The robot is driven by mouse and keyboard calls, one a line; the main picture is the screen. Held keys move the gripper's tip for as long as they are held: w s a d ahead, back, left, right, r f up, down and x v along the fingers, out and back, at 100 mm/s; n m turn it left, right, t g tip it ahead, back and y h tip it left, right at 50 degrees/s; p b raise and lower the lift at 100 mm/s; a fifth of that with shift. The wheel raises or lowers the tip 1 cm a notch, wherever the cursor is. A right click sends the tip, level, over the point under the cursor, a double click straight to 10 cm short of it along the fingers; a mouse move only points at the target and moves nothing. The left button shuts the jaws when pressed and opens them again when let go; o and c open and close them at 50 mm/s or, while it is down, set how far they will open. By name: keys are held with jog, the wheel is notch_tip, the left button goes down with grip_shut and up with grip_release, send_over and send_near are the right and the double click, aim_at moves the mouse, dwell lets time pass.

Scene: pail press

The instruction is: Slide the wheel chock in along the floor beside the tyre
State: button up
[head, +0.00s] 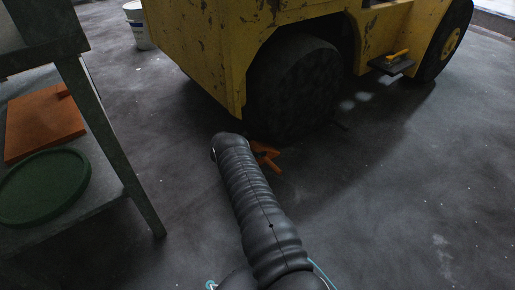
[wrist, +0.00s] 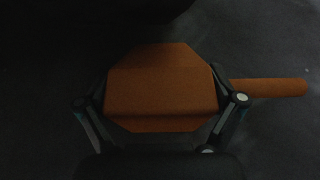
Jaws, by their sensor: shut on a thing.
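The wheel chock (wrist: 160,92) is orange with a handle sticking out to the right in the wrist view. My gripper (wrist: 162,100) is shut on it, one finger on each side. In the head view the chock (head: 267,157) shows partly behind my arm, low by the floor, in front of the near tyre. The tyre (head: 298,88) is dark and stands under the yellow vehicle (head: 212,60). In the wrist view a dark shape, likely the tyre, fills the top edge. Whether the chock touches the tyre or the floor I cannot tell.
A metal shelf stand (head: 115,150) at the left holds an orange board (head: 44,125) and a green round lid (head: 45,188). A white pail (head: 138,25) stands at the back left. The grey floor (head: 400,190) to the right is open.

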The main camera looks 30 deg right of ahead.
jog(key=o, duration=1.5)
jog(key=shift+c, duration=0.2)
jog(key=shift+f, duration=0.1)
jog(key=w+v, duration=0.1)
jog(key=v, duration=1.1)
jog(key=shift+s, duration=0.45)
